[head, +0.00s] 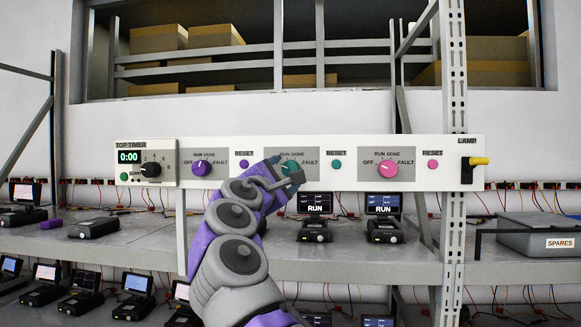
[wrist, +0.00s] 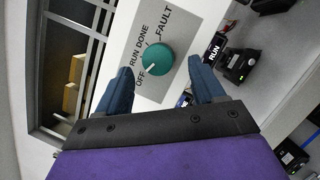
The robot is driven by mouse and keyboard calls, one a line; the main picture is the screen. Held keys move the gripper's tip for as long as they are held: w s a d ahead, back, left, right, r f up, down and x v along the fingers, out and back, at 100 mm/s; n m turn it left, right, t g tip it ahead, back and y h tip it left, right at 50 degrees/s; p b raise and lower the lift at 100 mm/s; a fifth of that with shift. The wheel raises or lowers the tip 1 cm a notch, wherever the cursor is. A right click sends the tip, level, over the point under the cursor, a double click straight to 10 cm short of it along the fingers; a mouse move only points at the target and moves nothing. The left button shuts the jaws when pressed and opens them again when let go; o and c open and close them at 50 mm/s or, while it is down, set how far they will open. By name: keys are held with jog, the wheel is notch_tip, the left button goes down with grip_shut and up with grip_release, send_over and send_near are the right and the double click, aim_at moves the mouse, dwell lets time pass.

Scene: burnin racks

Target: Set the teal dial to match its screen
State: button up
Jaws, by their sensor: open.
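The teal dial (wrist: 157,58) sits on a grey plate between the fingers in the wrist view, apart from both. Its white mark points to the lower left, toward OFF. RUN, DONE and FAULT are printed around it. In the head view the teal dial (head: 290,167) is partly hidden by my gripper (head: 286,171), which is open and empty in front of it. A black unit's screen (head: 315,202) below and right of the dial reads RUN. A RUN screen also shows in the wrist view (wrist: 214,52). My gripper (wrist: 160,76) is open there too.
The white panel (head: 470,146) also carries a purple dial (head: 202,168), a pink dial (head: 388,169), reset buttons and a timer (head: 147,162) reading 0:00. Another unit's screen (head: 383,203) reads RUN. A rack post (head: 454,230) and a SPARES box (head: 530,240) stand at right.

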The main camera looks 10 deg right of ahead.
aim_at(288, 169)
jog(key=shift+w+a+r, duration=0.15)
jog(key=shift+w+a, duration=0.15)
jog(key=shift+w, duration=0.05)
jog(key=shift+w+a+r+p, duration=0.1)
jog(key=shift+w+p, duration=0.25)
jog(key=shift+p, duration=0.1)
jog(key=shift+w+r, duration=0.15)
jog(key=shift+w, duration=0.1)
jog(key=d, duration=0.1)
jog(key=w+d+p, duration=0.1)
jog(key=d, duration=0.1)
jog(key=shift+d, duration=0.35)
jog(key=shift+a, duration=0.8)
jog(key=shift+c, duration=0.6)
jog(key=shift+a, duration=0.35)
jog(key=c, duration=0.3)
jog(key=shift+d+r, duration=0.1)
jog(key=shift+d, duration=0.5)
jog(key=c, duration=0.4)
jog(key=shift+a, duration=0.15)
jog(key=shift+c, duration=1.1)
